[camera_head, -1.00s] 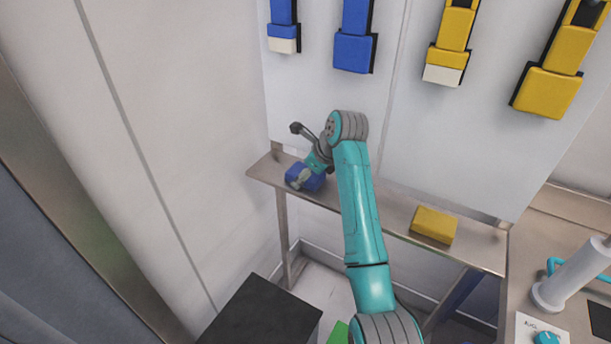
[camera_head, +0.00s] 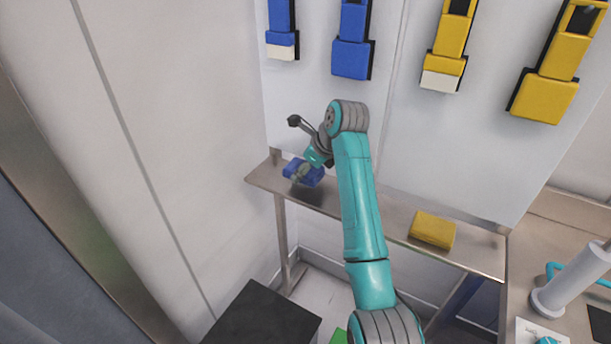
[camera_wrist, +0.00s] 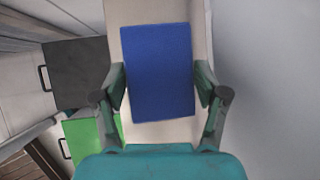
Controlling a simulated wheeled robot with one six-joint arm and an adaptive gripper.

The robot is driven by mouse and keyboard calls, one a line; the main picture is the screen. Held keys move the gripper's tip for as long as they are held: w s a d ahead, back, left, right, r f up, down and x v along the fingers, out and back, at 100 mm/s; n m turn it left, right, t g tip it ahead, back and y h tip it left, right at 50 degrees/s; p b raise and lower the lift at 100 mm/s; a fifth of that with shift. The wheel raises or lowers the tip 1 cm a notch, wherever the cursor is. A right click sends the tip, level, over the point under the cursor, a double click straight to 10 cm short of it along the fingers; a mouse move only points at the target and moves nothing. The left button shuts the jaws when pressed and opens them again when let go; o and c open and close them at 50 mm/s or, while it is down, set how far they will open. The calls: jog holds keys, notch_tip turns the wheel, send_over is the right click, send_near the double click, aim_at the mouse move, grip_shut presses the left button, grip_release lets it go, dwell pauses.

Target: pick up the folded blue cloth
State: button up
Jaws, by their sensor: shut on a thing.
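The folded blue cloth (camera_head: 316,176) is in my gripper (camera_head: 301,175), just above the left end of a narrow metal shelf (camera_head: 350,208). A dark shadow lies on the shelf below it. In the wrist view the cloth (camera_wrist: 158,60) is a flat blue rectangle, slightly tilted, between my two fingers. One finger presses on each long side. My gripper is shut on it. In the head view the fingers and wrist hide part of the cloth.
A folded yellow cloth (camera_head: 432,229) lies on the shelf's right part. Blue and yellow holders (camera_head: 351,58) hang on the wall behind. A black box (camera_head: 262,315) stands on the floor below, with a green box (camera_wrist: 92,140) beside it. A counter stands at the right.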

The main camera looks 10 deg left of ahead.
jog(key=s+d, duration=0.3)
jog(key=d, duration=0.1)
jog(key=s+d, duration=0.4)
jog(key=d, duration=0.1)
jog(key=s+d, duration=0.3)
jog(key=d, duration=0.2)
jog(key=shift+s+d+f, duration=0.15)
jog(key=shift+s, duration=0.25)
